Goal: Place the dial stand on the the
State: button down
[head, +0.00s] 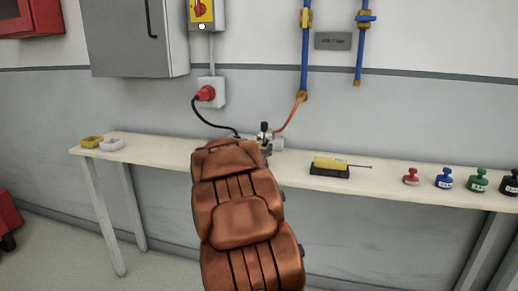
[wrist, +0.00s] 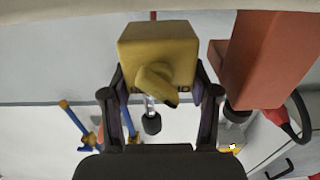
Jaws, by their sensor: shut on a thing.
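In the wrist view, my gripper (wrist: 160,92) has a dark finger on each side of a yellow block (wrist: 158,43) and is shut on it. The block has a yellow pointed knob on the near face, and a metal stem with a dark end (wrist: 152,123) shows below it. I cannot tell for sure whether this is the dial stand. In the head view, my brown arm hides most of my gripper; a small dark-topped metal piece (head: 264,130) shows just beyond the arm, above the bench. The place named in the task is unclear.
The pale bench (head: 170,152) runs along the wall. A yellow block on a black base (head: 330,168) lies right of my arm, then several knobbed pieces (head: 411,177). An orange hose (head: 290,117) and black cable (head: 210,122) hang behind.

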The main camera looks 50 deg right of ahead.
jog(key=shift+f+b, duration=0.3)
jog(key=shift+f, duration=0.8)
jog(key=shift+f, duration=0.2)
jog(key=c, duration=0.6)
grip_release()
jog(key=shift+f, duration=0.1)
jog(key=shift+a, duration=0.1)
jog(key=shift+s+a, duration=0.1)
jog(key=shift+a, duration=0.25)
jog(key=p+v, duration=0.1)
jog(key=v, duration=1)
jog(key=shift+s, duration=0.1)
